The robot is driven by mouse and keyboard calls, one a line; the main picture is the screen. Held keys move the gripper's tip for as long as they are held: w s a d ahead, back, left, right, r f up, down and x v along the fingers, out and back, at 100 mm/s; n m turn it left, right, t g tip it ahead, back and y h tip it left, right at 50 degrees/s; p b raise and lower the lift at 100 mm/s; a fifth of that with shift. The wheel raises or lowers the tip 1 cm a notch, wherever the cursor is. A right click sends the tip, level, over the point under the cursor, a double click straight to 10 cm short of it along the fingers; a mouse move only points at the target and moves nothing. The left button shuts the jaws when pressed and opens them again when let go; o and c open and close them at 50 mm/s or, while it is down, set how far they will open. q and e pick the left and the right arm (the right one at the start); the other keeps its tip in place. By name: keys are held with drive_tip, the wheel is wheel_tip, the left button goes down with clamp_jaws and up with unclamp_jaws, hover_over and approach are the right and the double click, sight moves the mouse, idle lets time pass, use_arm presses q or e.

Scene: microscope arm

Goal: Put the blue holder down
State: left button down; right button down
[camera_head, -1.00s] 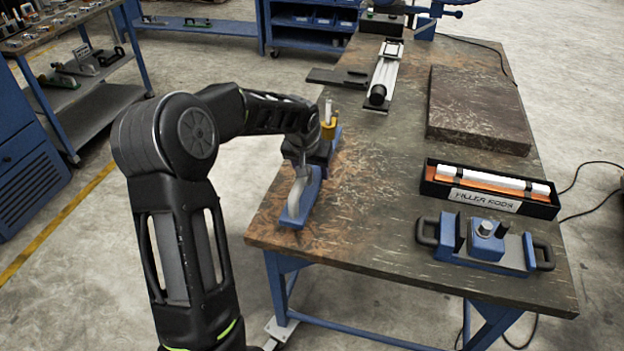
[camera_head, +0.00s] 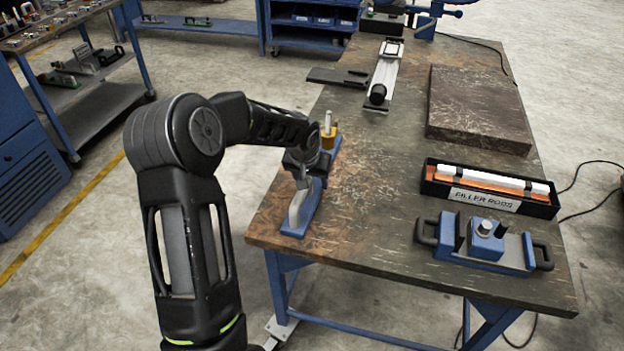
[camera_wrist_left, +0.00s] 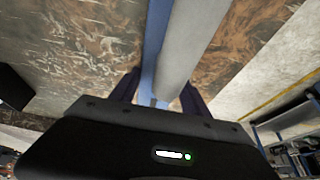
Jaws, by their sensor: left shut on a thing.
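The blue holder (camera_head: 315,202) is a long narrow blue base with a grey curved piece along its near part and a yellow part (camera_head: 328,138) with a pale rod at its far end. It is at the left edge of the worktable (camera_head: 370,230). My left gripper (camera_head: 304,178) is shut on the holder near its middle and hides part of it. In the left wrist view the holder (camera_wrist_left: 158,40) runs away between the two fingers (camera_wrist_left: 155,92). I cannot tell whether its base touches the tabletop. My right gripper is not in view.
A black tray of filler rods (camera_head: 488,188) and a blue fixture with black handles (camera_head: 485,243) lie at the right. A dark slab (camera_head: 478,108) and a silver slide device (camera_head: 385,75) are farther back. The table middle is clear.

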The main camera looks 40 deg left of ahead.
use_arm(q)
drive_tip(key=c, duration=0.5)
unclamp_jaws()
drive_tip(key=v, duration=1.2)
drive_tip(key=shift+b, duration=0.3)
